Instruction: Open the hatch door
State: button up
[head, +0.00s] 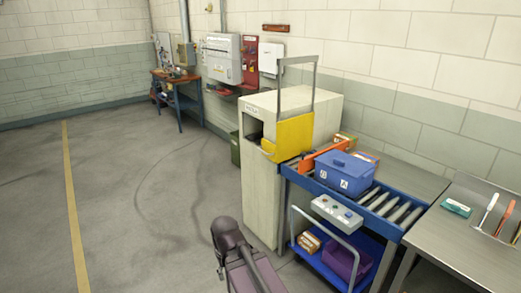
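The hatch door is most likely the yellow panel (295,137) on the beige cabinet (262,190), at the end of the roller conveyor. A dark opening (254,131) shows in the cabinet left of the panel. I cannot tell how far the door is open. A grey metal frame (314,85) rises above the panel. My dark arm reaches in from the bottom edge, in front of the cabinet and apart from it. My gripper cannot be made out.
A blue lidded bin (345,173) sits on the roller conveyor (397,207), beside an orange piece (324,154). A blue cart (360,247) with a raised handle stands below, near my arm. A metal table (465,246) is at right. The floor left of the cabinet is clear.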

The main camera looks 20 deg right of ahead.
aim_at(294, 136)
jog(key=z, duration=0.3)
jog(key=i, duration=1)
jog(key=z, duration=0.5)
